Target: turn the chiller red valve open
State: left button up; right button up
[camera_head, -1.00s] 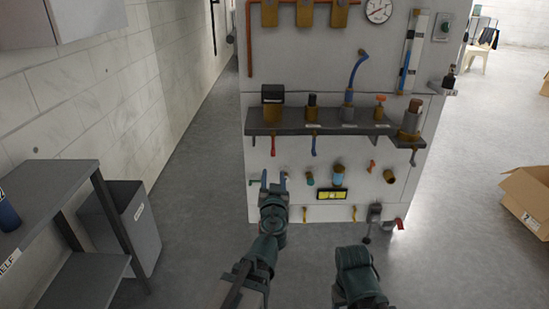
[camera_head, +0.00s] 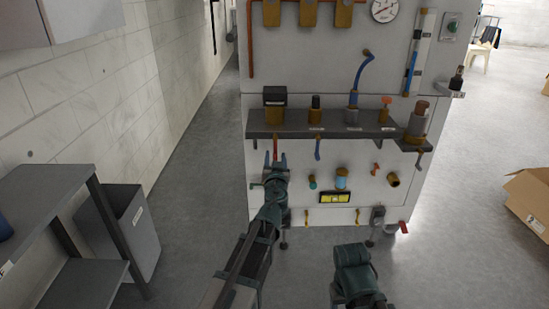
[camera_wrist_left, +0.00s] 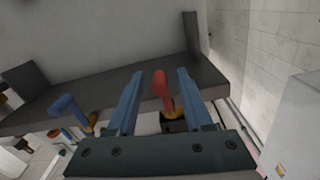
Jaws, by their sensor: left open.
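A red valve handle (camera_head: 275,149) hangs under the left end of the dark shelf on the white panel. In the left wrist view the red handle (camera_wrist_left: 162,88) shows between the two fingers, with a brass-coloured fitting at its base. My left gripper (camera_head: 276,161) is open, its fingertips close to the handle in the head view. The fingers (camera_wrist_left: 155,98) stand on either side of the handle in the wrist view, with gaps showing. I cannot tell how deep the handle sits between them. My right arm shows at the bottom, without visible fingers.
A blue handle (camera_head: 317,149) hangs just to the right under the shelf (camera_head: 345,131). Pipe stubs and a yellow level (camera_head: 335,197) sit below. A grey bin (camera_head: 125,225) and a side table (camera_head: 60,195) stand left. A cardboard box (camera_head: 530,195) lies right.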

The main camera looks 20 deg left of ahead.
pick_arm(q)
jog(key=shift+c, duration=0.2)
grip_shut()
jog(key=shift+s+a, duration=0.1)
jog(key=shift+a, duration=0.05)
jog(key=shift+s+a+r+m+p, duration=0.25)
jog(key=shift+a+r+m+p, duration=0.7)
jog(key=shift+m, duration=2.05)
jog(key=shift+s+a+r+m+p, duration=0.3)
jog(key=shift+a+r+m+p, duration=0.7)
jog(key=shift+m, duration=2)
jog(key=shift+s+a+r+m+p, duration=0.25)
jog(key=shift+a+r+m+p, duration=0.7)
jog(key=shift+m, duration=2.05)
jog(key=shift+d+r, duration=0.1)
jog(key=shift+d, duration=0.05)
